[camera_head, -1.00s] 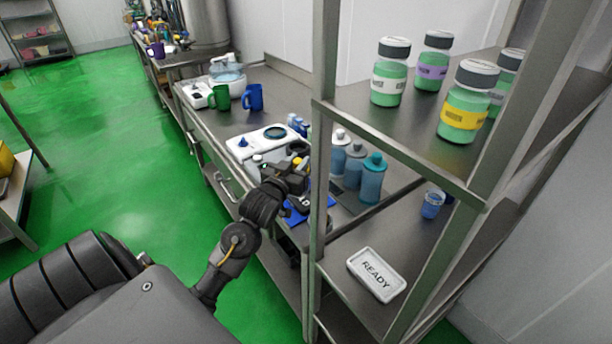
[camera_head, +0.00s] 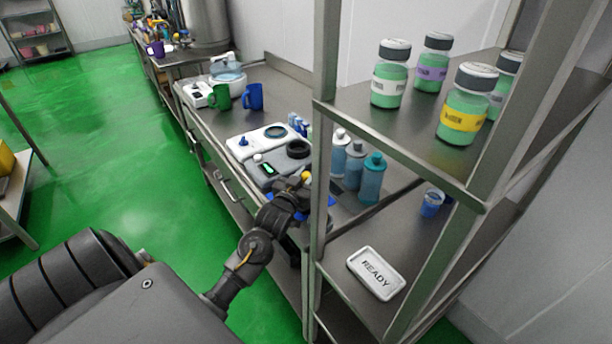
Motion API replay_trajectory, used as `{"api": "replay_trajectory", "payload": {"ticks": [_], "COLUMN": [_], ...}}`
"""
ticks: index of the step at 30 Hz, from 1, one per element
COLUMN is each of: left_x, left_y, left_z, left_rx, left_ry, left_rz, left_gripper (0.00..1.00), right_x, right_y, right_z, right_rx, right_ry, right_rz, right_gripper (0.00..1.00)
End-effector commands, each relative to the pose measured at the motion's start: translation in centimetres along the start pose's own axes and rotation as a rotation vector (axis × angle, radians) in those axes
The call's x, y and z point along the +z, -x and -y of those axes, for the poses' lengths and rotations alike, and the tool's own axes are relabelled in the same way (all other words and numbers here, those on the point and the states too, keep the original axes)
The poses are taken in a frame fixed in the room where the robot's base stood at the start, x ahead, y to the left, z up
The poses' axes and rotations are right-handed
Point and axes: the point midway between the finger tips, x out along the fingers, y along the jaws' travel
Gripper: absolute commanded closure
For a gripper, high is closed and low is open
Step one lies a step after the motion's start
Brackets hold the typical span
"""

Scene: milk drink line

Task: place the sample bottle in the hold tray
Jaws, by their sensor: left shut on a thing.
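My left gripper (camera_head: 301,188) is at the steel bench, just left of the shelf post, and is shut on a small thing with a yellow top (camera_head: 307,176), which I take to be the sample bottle. Most of it is hidden by the gripper and the post. A blue flat thing (camera_head: 302,216) shows in part under and beside the gripper; it may be the hold tray, but I cannot tell. A white tray marked READY (camera_head: 377,273) lies empty on the lower shelf at right. My right gripper is not in view.
A grey device with a lit green display (camera_head: 269,169) and a white device (camera_head: 262,138) stand behind the gripper. Blue-grey bottles (camera_head: 372,178) stand right of the post (camera_head: 322,120). Green jars (camera_head: 390,80) stand on the upper shelf. A blue cup (camera_head: 431,204) stands at right.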

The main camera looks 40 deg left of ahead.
Motion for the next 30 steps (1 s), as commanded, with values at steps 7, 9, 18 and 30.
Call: {"api": "replay_trajectory", "payload": {"ticks": [7,9,18,30], "left_x": [0.2,0.2,-0.2,0.3], "left_y": [0.0,0.0,0.0,7.3], "left_z": [0.0,0.0,0.0,0.0], "left_rx": [0.0,0.0,0.0,0.002], "left_ry": [0.0,0.0,0.0,0.0], "left_rz": [0.0,0.0,0.0,0.001], "left_gripper": [0.58,0.54,0.54,0.54], "right_x": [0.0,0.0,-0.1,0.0], "right_y": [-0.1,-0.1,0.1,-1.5], "right_z": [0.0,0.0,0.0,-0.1], "right_rx": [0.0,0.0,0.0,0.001], "right_ry": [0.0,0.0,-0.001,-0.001], "right_rz": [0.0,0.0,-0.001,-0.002], "right_gripper": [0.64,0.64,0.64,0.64]}}
